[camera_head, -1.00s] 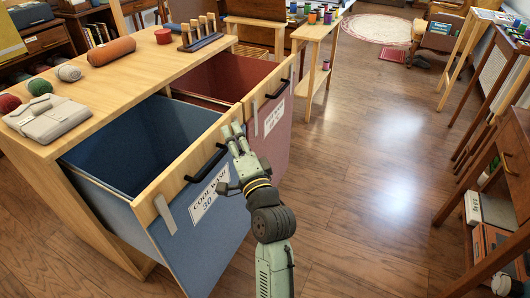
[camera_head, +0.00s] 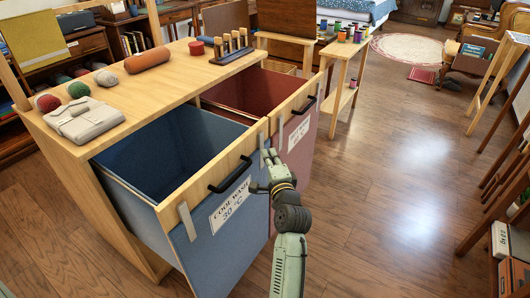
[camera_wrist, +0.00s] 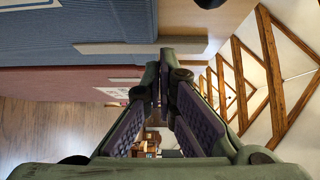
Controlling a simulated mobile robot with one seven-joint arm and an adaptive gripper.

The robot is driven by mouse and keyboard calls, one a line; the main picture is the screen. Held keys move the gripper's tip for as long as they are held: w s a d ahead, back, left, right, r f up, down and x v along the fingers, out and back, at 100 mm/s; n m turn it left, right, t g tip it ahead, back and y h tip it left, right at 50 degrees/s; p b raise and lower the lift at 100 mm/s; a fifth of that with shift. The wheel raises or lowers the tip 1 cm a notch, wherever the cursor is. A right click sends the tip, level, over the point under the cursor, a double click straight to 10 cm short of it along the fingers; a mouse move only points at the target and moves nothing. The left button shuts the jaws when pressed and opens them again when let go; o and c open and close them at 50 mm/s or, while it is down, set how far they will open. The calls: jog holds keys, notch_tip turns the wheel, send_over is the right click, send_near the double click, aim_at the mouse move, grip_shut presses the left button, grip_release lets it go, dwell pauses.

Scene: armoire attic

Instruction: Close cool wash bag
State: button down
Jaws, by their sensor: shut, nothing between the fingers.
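The cool wash bag (camera_head: 220,228) is a blue fabric bin pulled well out of the wooden cabinet. Its top is open, with a wooden front rail, a black handle (camera_head: 230,175) and a white label reading COOL WASH 30 °C. My gripper (camera_head: 267,157) is shut and empty, at the right end of the bag's front, right of the handle.
The red bag (camera_head: 300,152) beside it also stands pulled out, with its own handle and label. The cabinet top (camera_head: 175,82) holds yarn balls, a folded grey cloth, an orange roll and a spool rack. Wooden floor (camera_head: 370,200) is clear to the right.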

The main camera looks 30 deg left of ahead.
jog(key=shift+w+a, duration=0.1)
jog(key=shift+a, duration=0.75)
jog(key=shift+a, duration=0.1)
